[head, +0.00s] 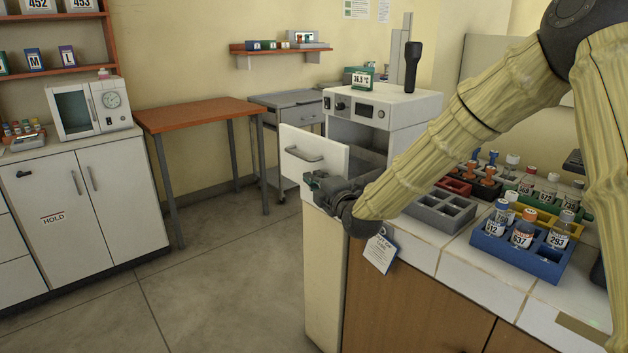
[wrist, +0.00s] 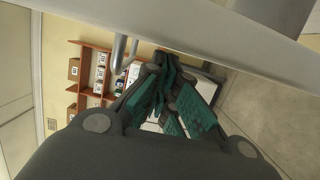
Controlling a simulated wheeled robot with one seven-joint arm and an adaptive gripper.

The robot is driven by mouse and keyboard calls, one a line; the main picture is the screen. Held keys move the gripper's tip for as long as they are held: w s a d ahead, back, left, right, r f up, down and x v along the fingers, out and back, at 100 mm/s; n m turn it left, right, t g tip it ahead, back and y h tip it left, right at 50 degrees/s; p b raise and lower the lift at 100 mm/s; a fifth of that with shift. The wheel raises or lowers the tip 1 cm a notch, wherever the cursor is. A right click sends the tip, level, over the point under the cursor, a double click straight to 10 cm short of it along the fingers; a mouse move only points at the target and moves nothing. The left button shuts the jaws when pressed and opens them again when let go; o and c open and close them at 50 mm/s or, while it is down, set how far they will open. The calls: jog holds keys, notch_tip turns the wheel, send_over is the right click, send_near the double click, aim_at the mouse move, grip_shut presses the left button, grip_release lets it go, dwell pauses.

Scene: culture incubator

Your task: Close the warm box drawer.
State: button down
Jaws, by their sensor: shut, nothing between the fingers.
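The warm box (head: 385,120) is a white cabinet with a dark control panel, standing on the counter's far end. Its drawer (head: 314,148) is pulled out towards the left, with a white front and a grey bar handle. The grey inside of the drawer shows behind the front. My gripper (head: 312,180) is beside the lower near edge of the drawer front, and whether it touches cannot be told. In the wrist view the gripper (wrist: 172,92) is shut and empty, its green pads together. The drawer's pale edge (wrist: 190,20) crosses above it, with the handle (wrist: 119,52) to the left.
A grey rack (head: 440,212) and a blue rack with bottles (head: 522,240) sit on the counter, right of my forearm. A tag (head: 380,253) hangs at the counter's edge. A sign (head: 362,78) and a dark upright tool (head: 411,66) stand on the warm box. Floor left of the drawer is clear.

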jog(key=shift+d, duration=0.1)
jog(key=w+d, duration=0.3)
jog(key=d, duration=0.2)
jog(key=w+d, duration=0.7)
jog(key=d, duration=0.2)
jog(key=shift+w+d+b, duration=0.35)
jog(key=shift+b, duration=0.05)
jog(key=shift+r, duration=0.1)
jog(key=shift+w+d+r, duration=0.1)
